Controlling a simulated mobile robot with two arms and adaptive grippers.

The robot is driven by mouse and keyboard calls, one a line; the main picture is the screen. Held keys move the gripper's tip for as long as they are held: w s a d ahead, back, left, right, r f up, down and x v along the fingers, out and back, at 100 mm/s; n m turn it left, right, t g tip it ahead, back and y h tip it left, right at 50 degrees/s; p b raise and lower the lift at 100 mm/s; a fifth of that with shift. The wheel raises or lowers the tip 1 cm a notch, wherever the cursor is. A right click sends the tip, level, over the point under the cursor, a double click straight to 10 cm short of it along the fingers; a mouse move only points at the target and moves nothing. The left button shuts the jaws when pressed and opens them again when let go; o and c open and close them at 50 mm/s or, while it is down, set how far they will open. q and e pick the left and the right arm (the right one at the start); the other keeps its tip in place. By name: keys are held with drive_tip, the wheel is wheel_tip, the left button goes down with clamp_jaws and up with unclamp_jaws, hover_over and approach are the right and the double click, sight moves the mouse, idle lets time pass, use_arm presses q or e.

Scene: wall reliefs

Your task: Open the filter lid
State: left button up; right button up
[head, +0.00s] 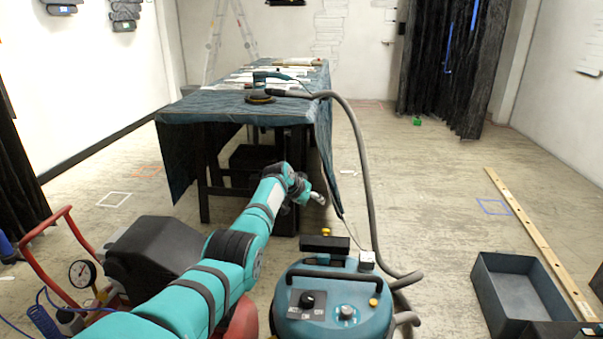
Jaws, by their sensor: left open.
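A teal dust extractor (335,312) stands on the floor at the bottom centre. My right gripper is out of view.
A cloth-covered table (205,106) stands ahead with a sander (260,98) on it. The grey hose (362,170) arches from the table to the extractor. A red-framed compressor (150,255) is at left, a grey bin (520,295) at right. Floor right of the hose is mostly clear.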

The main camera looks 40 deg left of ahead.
use_arm(q)
drive_tip(key=s+a+r+p, duration=0.1)
drive_tip(key=a+r+p, duration=0.2)
drive_tip(key=r+p, duration=0.2)
wheel_tip(320, 180, up, 4)
drive_tip(key=shift+f+p, duration=0.2)
drive_tip(key=shift+p, duration=0.1)
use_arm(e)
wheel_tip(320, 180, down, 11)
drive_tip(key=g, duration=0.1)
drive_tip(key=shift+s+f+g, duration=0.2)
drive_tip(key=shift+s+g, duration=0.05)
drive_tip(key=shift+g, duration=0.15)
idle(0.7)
use_arm(q)
drive_tip(key=shift+s, duration=0.1)
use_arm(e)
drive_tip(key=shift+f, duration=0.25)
